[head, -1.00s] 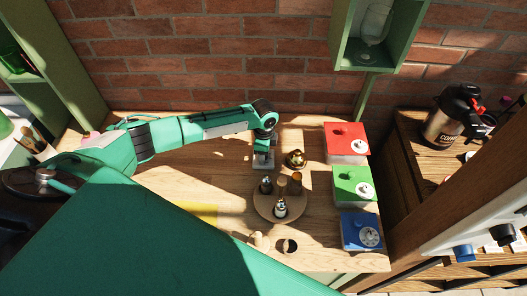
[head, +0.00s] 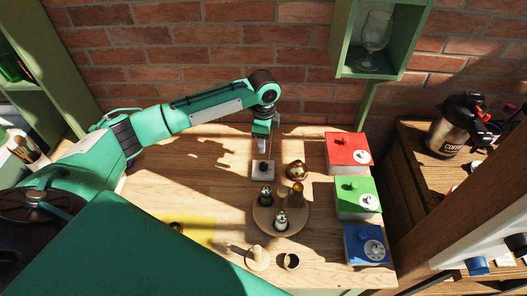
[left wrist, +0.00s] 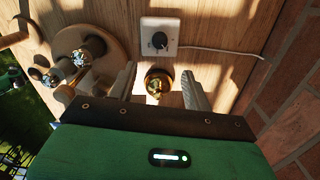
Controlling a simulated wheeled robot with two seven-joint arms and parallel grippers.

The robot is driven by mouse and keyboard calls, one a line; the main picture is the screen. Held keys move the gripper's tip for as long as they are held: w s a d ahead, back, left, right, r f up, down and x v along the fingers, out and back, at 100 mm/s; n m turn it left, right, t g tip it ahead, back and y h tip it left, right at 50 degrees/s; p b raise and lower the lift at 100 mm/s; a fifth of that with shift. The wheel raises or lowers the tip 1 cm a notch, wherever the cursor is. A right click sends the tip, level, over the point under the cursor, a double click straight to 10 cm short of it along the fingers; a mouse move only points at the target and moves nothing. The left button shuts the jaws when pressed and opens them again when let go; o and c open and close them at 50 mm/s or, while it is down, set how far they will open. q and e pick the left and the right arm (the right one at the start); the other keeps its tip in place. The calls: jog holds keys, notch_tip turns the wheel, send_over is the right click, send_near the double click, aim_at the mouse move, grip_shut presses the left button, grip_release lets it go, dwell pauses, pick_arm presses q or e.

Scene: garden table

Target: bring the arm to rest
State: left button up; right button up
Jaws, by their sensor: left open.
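My left arm reaches in from the left over the wooden table, and its gripper (head: 262,146) points down above the far middle of the table. In the left wrist view the two fingers (left wrist: 160,84) are apart with nothing held. A round brass piece (left wrist: 158,82) shows between them in that view, and it stands on the table (head: 296,170) right of the gripper in the head view. A small white box with a black knob (head: 263,170) sits just below the gripper. My right gripper is in neither view.
A round wooden tray (head: 296,222) holds several small shakers or cups. Red (head: 340,140), green (head: 350,208) and blue (head: 354,247) boxes line the right edge. A yellow mat (head: 198,232) lies front left. A green wall shelf (head: 345,60) hangs above; the table's left middle is clear.

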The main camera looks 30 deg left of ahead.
pick_arm(q)
jog(key=shift+r, duration=0.7)
